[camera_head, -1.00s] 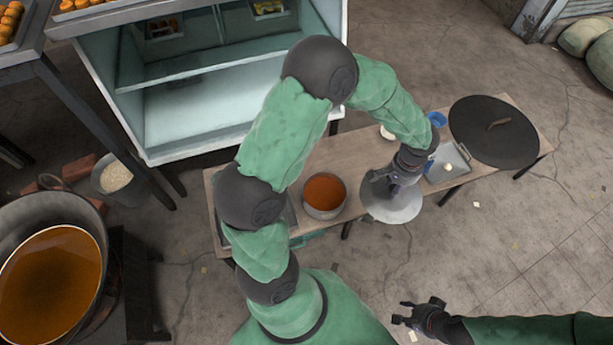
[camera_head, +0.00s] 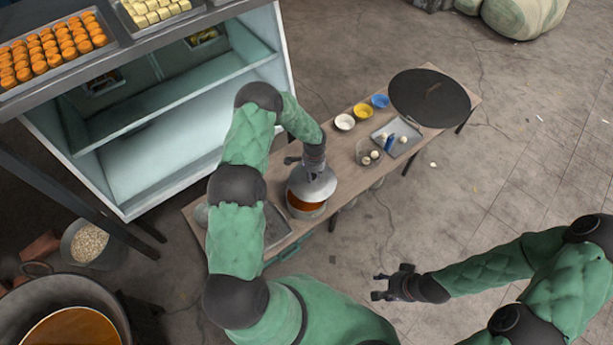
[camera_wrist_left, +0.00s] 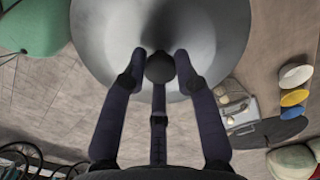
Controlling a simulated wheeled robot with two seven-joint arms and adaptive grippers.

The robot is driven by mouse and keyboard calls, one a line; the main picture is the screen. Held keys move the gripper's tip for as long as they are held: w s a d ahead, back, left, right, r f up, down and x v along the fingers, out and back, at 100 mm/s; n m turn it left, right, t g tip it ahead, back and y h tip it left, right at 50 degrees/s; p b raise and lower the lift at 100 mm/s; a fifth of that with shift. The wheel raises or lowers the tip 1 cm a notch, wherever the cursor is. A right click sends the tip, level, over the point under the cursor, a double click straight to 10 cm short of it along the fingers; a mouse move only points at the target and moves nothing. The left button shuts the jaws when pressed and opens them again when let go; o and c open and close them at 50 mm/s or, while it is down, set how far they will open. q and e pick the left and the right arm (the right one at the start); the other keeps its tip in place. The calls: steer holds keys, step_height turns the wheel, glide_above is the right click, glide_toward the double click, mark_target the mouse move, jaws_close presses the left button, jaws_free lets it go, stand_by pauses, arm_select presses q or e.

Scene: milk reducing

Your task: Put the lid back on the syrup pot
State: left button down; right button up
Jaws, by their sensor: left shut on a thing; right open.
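The syrup pot (camera_head: 305,211) stands on the wooden bench, with orange-brown syrup showing at its near side. The silver lid (camera_head: 318,188) is over the back part of the pot and leaves the front of the syrup uncovered. I cannot tell whether it touches the rim. My left gripper (camera_head: 308,166) is shut on the lid's knob from above. In the left wrist view the fingers close around the dark round knob (camera_wrist_left: 160,67), and the lid (camera_wrist_left: 105,40) fills the upper middle; the pot is hidden there. My right gripper (camera_head: 378,285) is open and empty over the floor.
On the bench (camera_head: 345,165) to the right are a glass bowl (camera_head: 369,158), a metal tray (camera_head: 404,139), white (camera_head: 345,122), yellow (camera_head: 363,111) and blue (camera_head: 380,101) bowls, and a large dark round lid (camera_head: 430,97). A pale open cabinet (camera_head: 170,150) stands behind.

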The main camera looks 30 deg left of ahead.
mark_target(307, 179)
arm_select(q)
steer(key=shift+m, duration=0.7)
steer(key=f, duration=0.1)
steer(key=a+f, duration=0.1)
steer(key=f, duration=0.1)
steer(key=a+f, duration=0.1)
steer(key=f, duration=0.1)
steer(key=shift+s+a+p, duration=0.2)
steer(key=shift+s+p, duration=0.1)
steer(key=shift+p, duration=0.1)
step_height(307, 179, down, 6)
steer(key=b, duration=0.4)
steer(key=shift+f+b, duration=0.1)
steer(key=shift+b, duration=0.5)
stand_by(0.5)
steer(key=shift+f+b, duration=0.15)
steer(key=shift+b, duration=0.4)
stand_by(1.1)
steer(key=c, duration=0.9)
jaws_free()
